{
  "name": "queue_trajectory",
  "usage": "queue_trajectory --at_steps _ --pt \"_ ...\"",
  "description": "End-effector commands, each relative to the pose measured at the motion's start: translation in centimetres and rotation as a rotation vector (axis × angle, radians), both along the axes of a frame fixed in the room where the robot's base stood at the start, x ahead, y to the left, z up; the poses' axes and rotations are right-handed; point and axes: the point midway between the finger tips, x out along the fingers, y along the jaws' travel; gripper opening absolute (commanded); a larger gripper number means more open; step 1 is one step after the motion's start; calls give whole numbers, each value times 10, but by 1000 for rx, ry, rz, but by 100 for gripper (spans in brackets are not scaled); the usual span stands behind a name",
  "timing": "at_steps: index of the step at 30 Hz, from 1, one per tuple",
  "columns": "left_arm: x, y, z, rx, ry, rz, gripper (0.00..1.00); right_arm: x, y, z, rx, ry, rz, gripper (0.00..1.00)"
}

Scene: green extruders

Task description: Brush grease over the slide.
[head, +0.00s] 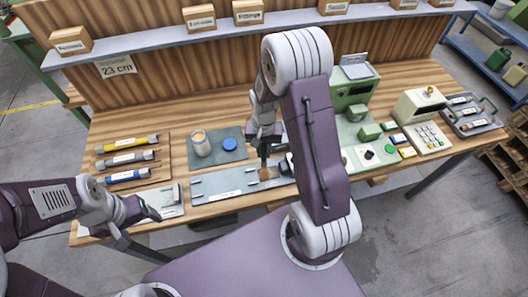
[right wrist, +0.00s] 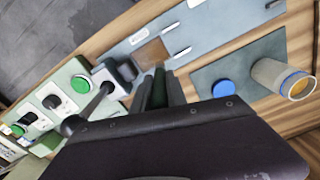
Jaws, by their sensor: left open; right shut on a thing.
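The slide is a long pale grey plate (head: 222,184) with small raised pins, lying at the bench's front; it also shows in the right wrist view (right wrist: 205,22). My right gripper (head: 264,140) is shut on an upright brush with a dark green handle (right wrist: 158,88). Its brown bristles (head: 268,173) are down at the plate's right part; I cannot tell whether they touch it. An open jar with a yellowish rim (head: 201,145) and a blue lid (head: 229,144) stand on a dark green mat (head: 232,132). My left gripper (head: 150,210) is open and empty at the bench's front left.
A wooden tray (head: 104,165) with yellow, grey and blue tubes is at the left. A green machine (head: 352,92) with buttons and a black-ended lever (right wrist: 92,102) stands right of the slide. A keypad device (head: 420,118) is farther right. A shelf with small boxes runs behind.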

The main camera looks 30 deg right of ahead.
Motion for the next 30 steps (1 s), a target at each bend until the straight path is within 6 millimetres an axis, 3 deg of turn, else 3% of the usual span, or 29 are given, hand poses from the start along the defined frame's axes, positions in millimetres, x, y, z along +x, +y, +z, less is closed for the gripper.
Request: queue_trajectory --at_steps 1,15,30 --pt "0 0 9 0 0 0 74 1 0 9 0 -1 0 0" --pt "0 0 48 0 0 0 74 6 -3 51 0 0 4 0" --pt "0 0 50 0 0 0 74 7 -3 54 0 0 5 0"
